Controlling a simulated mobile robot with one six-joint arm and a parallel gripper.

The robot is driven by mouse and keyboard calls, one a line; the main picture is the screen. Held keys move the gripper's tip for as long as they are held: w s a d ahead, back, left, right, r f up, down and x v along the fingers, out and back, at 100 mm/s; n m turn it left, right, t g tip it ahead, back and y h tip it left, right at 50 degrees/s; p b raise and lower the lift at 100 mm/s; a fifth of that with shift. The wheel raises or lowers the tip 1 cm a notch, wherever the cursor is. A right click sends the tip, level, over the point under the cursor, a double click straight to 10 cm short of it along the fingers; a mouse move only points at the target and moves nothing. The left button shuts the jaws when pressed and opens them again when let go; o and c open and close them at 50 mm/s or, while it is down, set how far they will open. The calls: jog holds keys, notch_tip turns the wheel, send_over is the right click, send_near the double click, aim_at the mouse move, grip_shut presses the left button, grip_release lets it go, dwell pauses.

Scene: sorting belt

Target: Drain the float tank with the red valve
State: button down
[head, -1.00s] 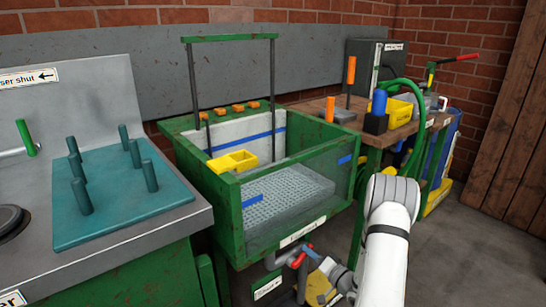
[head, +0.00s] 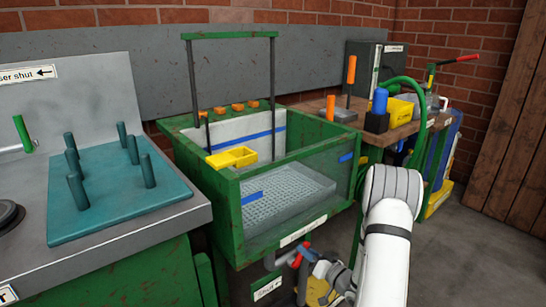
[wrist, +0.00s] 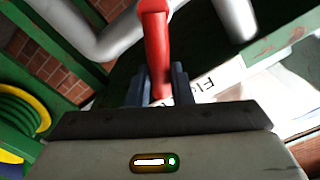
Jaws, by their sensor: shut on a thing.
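The float tank (head: 231,212) is a green-framed box with see-through sides and a perforated grey floor, in the middle of the head view. A red valve handle (head: 304,246) shows low on its front, beside a label (head: 267,288) reading "Shut". In the wrist view my gripper (wrist: 161,74) is shut on the red handle (wrist: 156,40), which runs between its dark fingers. In the head view my gripper is small and partly hidden by my white arm. A yellow float-like block (head: 232,158) sits at the tank's left edge. I cannot tell the water level.
A steel bench with a teal peg board (head: 115,195) stands at the left. A wooden bench (head: 395,135) with a blue-topped item (head: 378,106) and a green hose (head: 418,100) is at the right. Pipes (wrist: 100,40) run close around my gripper.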

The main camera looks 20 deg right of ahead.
aim_at(300, 256)
jog(key=shift+s+a+n, duration=0.1)
jog(key=shift+a+n, duration=0.15)
jog(key=shift+n, duration=0.25)
jog(key=shift+s+a+r+n+b, duration=0.2)
jog(key=shift+a+n+b, duration=0.15)
jog(key=shift+n+b, duration=0.4)
jog(key=shift+s+a+r+n+b, duration=0.15)
jog(key=shift+a+n+b, duration=0.2)
jog(key=shift+n+b, duration=0.4)
jog(key=a+n+b, duration=0.1)
jog(key=n+b, duration=0.1)
jog(key=b, duration=0.1)
jog(key=shift+s+a+f, duration=0.1)
jog(key=shift+s+f, duration=0.05)
jog(key=shift+a+r+n, duration=0.1)
jog(key=shift+r+n, duration=0.1)
jog(key=shift+n, duration=0.2)
